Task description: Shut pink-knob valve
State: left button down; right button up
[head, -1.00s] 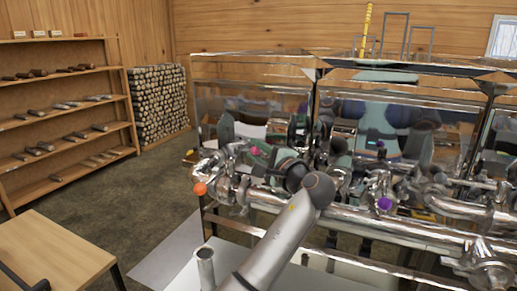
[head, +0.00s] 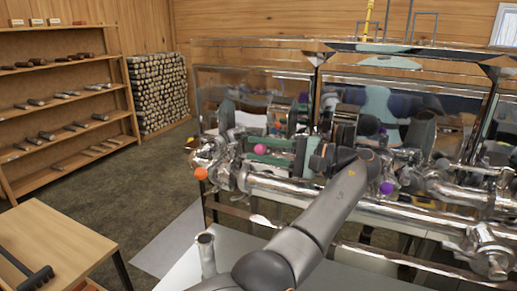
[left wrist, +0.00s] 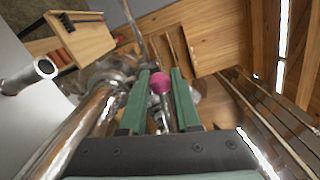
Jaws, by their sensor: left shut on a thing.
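The pink knob (head: 260,149) sits on the metal pipework at the near left of the evaporator. My left gripper (head: 266,150) reaches it from the right, with its green fingers pointing left. In the left wrist view the pink knob (left wrist: 160,83) shows between the two green fingertips (left wrist: 160,74), and the gripper is shut on it. The valve body behind the knob is partly hidden by the fingers. My right gripper is not in view.
An orange knob (head: 201,173) sits lower left and a purple knob (head: 387,188) to the right on the same pipework. An upright metal tube (head: 206,256) stands in front. A wooden table (head: 50,240) is at the lower left, with open floor beyond it.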

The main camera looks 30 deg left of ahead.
pick_arm(q)
jog(key=shift+s+d+n+g, duration=0.15)
jog(key=shift+d+n+g, duration=0.15)
jog(key=shift+g, duration=0.2)
jog(key=shift+s, duration=0.1)
jog(key=c, duration=0.6)
grip_release()
jog(key=shift+a, duration=0.2)
